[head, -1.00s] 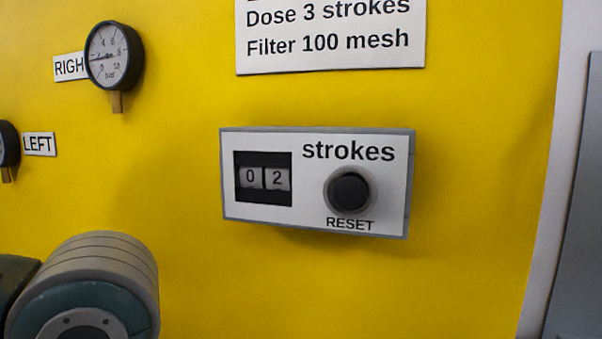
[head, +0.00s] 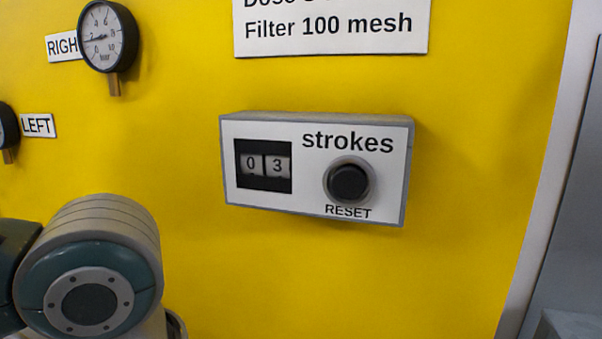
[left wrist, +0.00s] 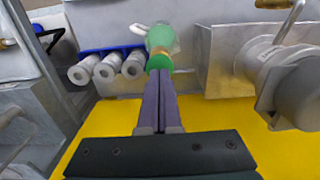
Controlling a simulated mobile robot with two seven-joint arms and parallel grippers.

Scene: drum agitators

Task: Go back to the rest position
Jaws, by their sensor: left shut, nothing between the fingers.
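The stroke counter (head: 320,165) is a grey box on the yellow wall in the head view. My right gripper is in neither view.
A gauge (head: 107,36) marked RIGHT and a LEFT label (head: 38,125) are on the yellow wall, with a printed notice (head: 330,28) above the counter. In the left wrist view, several grey cylinders (left wrist: 133,66) sit by a blue rack, and a large grey fitting (left wrist: 285,80) stands at right.

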